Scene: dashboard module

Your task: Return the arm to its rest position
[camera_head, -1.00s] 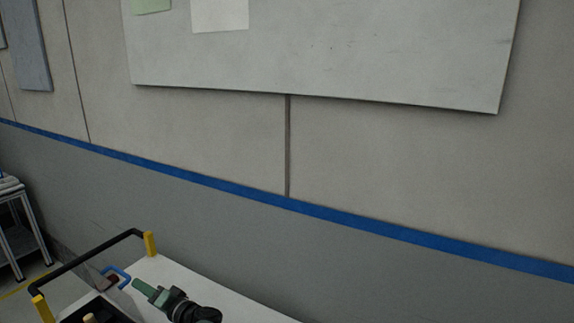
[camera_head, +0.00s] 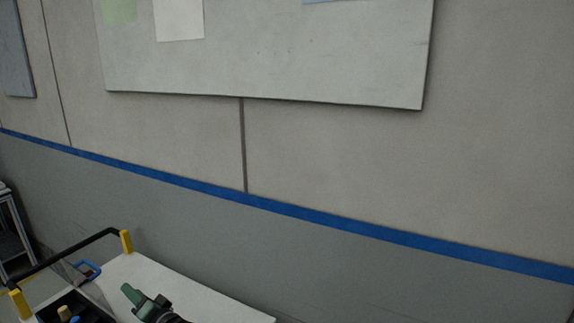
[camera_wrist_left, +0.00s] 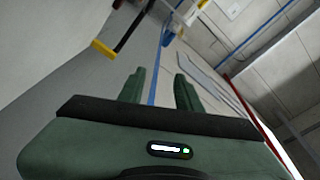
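My left gripper (camera_head: 128,292), dark green, shows at the bottom edge of the head view, over the white table (camera_head: 205,296). Most of my left arm is cut off by the picture's edge. In the left wrist view the two green fingers of the left gripper (camera_wrist_left: 158,88) stand apart with nothing between them, so it is open and empty. My right gripper and arm do not show in either view.
A black handle bar (camera_head: 62,260) with yellow ends stands left of the gripper. A blue-handled item (camera_head: 90,269) and a dark tray (camera_head: 48,315) holding small items are near it. A grey wall with a blue stripe (camera_head: 300,211) rises behind.

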